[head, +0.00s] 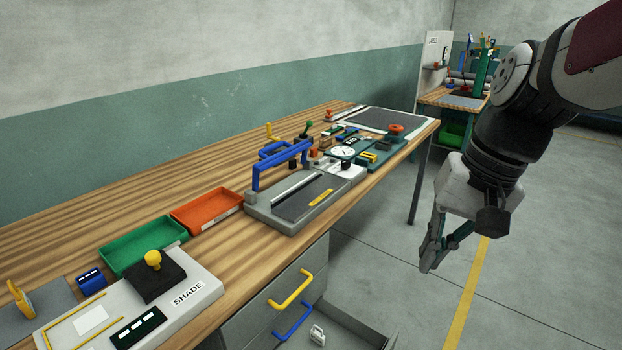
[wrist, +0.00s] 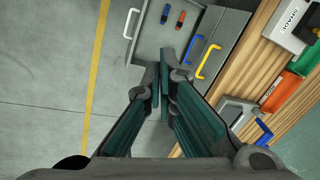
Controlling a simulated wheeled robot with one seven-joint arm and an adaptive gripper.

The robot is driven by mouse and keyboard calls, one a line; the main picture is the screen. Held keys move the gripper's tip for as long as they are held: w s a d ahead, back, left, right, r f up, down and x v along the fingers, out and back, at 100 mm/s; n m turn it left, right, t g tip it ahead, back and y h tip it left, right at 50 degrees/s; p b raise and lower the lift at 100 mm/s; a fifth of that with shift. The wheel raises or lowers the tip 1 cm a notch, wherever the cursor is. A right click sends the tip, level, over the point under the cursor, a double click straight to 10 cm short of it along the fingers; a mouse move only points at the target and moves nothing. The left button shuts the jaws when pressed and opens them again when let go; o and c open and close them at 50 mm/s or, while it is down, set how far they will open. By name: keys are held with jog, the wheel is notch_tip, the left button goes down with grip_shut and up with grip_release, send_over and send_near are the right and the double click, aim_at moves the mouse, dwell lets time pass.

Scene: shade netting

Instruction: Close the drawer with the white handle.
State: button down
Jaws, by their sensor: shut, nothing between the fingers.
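The drawer (head: 362,322) with the white handle is pulled out below the bench, at the bottom of the head view. In the wrist view, the open drawer (wrist: 150,45) holds a blue item (wrist: 165,14) and a red item (wrist: 180,19). My gripper (head: 428,262) is shut and empty, pointing down over the floor to the right of the drawer. In the wrist view, the fingertips (wrist: 163,78) overlap the drawer's near part; contact cannot be told.
A drawer with a yellow handle (head: 290,290) and one with a blue handle (head: 293,321) are above the open one. The wooden bench (head: 110,215) carries trays and fixtures. The floor (head: 380,230) right of the bench is clear. Another bench (head: 440,98) stands far back.

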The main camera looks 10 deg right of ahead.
jog(key=w+d+f+m+y+b, duration=0.3)
jog(key=w+d+f+b, duration=0.2)
jog(key=f, duration=0.5)
jog(key=w+d+f+m+y+b, duration=0.3)
jog(key=w+d+f+m+b, duration=0.15)
jog(key=f, duration=0.55)
jog(key=w+d+f+m+y+b, duration=0.2)
jog(key=w+d+f+b, duration=0.3)
jog(key=f, duration=0.5)
jog(key=s+d+f+m+t+y+b, duration=0.1)
jog(key=d+f+m+t+b, duration=0.35)
jog(key=f, duration=0.75)
jog(key=d+f+m+t+y+b, duration=0.1)
jog(key=d+f+m+t+b, duration=0.3)
jog(key=f, duration=0.7)
jog(key=s+d+f+m+t+y+b, duration=0.1)
jog(key=d+f+m+t+b, duration=0.3)
jog(key=f, duration=0.8)
jog(key=w+a+g+b, duration=0.1)
jog(key=w+a+b, duration=0.3)
jog(key=w+a, duration=0.5)
jog(key=shift+w+b, duration=0.3)
jog(key=shift+a+r, duration=0.1)
jog(key=shift+a, duration=0.05)
jog(key=f+p+x, duration=0.1)
jog(key=x, duration=2.5)
jog(key=shift+w, duration=0.2)
